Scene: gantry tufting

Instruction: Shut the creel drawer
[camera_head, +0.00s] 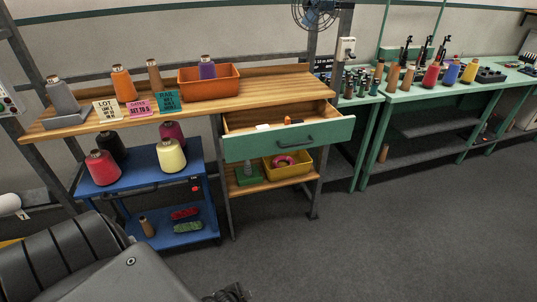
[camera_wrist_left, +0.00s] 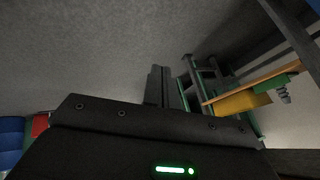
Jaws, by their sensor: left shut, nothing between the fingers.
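The creel drawer (camera_head: 288,140) has a green front with a dark handle (camera_head: 296,140). It stands pulled out under the right part of the wooden bench top, and small white and orange items lie inside it. My left gripper (camera_wrist_left: 157,75) is shut and empty in the left wrist view, with grey floor beyond it. In the head view only a dark piece of it seems to show at the bottom edge, well below and in front of the drawer, not touching it. The drawer front is not clearly visible in the left wrist view. My right gripper is in neither view.
A blue cart (camera_head: 168,173) with yarn cones stands left of the drawer. Below the drawer, a lower shelf holds a yellow bin (camera_head: 300,172) and a green tray (camera_head: 247,178). A green workbench (camera_head: 407,98) stands to the right. The floor before the drawer is clear.

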